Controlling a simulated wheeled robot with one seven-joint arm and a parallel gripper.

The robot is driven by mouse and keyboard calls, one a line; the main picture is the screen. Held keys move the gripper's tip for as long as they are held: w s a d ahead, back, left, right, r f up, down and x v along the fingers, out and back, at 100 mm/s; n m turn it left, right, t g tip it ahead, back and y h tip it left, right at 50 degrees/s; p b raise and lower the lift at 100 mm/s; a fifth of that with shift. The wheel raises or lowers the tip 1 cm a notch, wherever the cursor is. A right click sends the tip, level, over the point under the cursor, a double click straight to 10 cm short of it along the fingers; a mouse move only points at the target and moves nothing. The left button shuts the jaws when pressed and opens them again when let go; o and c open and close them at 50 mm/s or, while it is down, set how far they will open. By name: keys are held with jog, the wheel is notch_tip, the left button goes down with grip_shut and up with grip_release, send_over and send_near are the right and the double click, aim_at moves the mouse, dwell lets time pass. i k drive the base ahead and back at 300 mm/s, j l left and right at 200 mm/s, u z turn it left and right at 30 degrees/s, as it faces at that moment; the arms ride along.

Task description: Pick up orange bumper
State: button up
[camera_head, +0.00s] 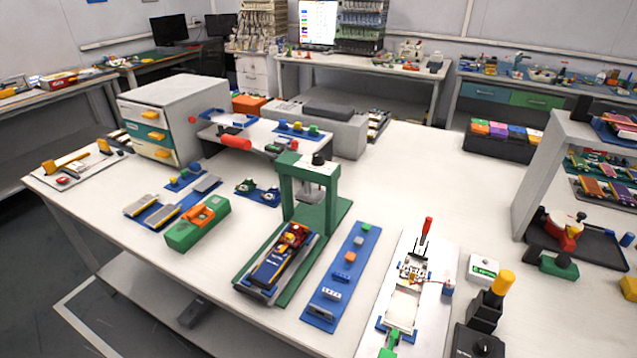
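An orange frame-like piece (198,216), which looks like the orange bumper, rests on a green block (190,234) at the left front of the white table (400,190). A small orange block (350,257) also sits in a row on a blue strip (338,285) right of the green press (318,195). I cannot tell for certain that the frame-like piece is the bumper. My gripper is not in view.
The press stands right of the green block, with a dark tray (277,265) on its base. Blue trays with grey plates (162,214) lie left of the block. A grey drawer cabinet (175,118) stands behind. The table's front edge is close to the block.

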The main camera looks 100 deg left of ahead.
aim_at(192, 214)
jog(key=u, duration=3.15)
